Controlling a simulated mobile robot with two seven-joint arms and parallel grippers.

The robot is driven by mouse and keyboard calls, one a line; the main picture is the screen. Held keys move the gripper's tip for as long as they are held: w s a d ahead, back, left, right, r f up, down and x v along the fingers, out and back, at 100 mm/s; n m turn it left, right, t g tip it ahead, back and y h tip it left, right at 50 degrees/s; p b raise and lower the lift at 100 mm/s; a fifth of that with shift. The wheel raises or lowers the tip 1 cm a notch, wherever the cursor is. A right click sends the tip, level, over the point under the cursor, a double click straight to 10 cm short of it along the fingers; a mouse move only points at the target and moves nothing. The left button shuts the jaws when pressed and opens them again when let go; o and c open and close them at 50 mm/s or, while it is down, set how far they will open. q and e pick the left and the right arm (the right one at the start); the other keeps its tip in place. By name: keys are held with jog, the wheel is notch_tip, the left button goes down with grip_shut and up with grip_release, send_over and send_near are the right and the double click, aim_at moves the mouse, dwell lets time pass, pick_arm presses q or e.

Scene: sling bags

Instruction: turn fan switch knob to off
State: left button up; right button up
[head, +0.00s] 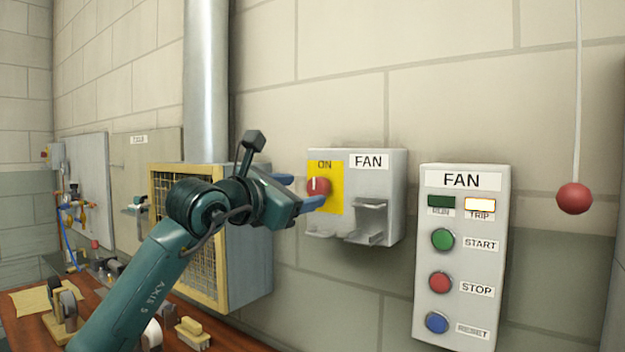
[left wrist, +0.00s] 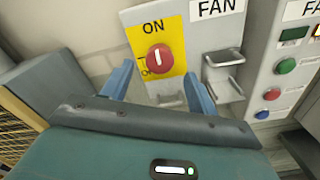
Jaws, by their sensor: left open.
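The fan switch knob (head: 318,187) is a round red knob with a white mark on a yellow plate (head: 336,200) marked ON. The plate is on a grey wall box labelled FAN (head: 385,190). In the left wrist view the knob (left wrist: 159,59) sits just ahead of the jaws, its white mark close to upright; a lower label is partly hidden by it. My left gripper (head: 308,191) is at the box in the head view. In the left wrist view its blue fingers (left wrist: 158,85) are open, spread to either side below the knob, with nothing between them. My right gripper is not in view.
A FAN panel (head: 427,270) with green START, red STOP and blue RESET buttons is to the right; its TRIP lamp (head: 480,205) is lit. A red ball (head: 574,198) hangs on a cord. A caged unit (head: 245,265) stands left.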

aim_at(314, 188)
pick_arm(q)
jog(key=p+x, duration=0.1)
jog(key=x, duration=0.3)
jog(key=shift+r, duration=0.1)
jog(key=shift+w+d, duration=0.15)
jog(key=shift+w, duration=0.15)
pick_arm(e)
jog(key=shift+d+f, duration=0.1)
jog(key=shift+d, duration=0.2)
pick_arm(q)
jog(key=c, duration=1)
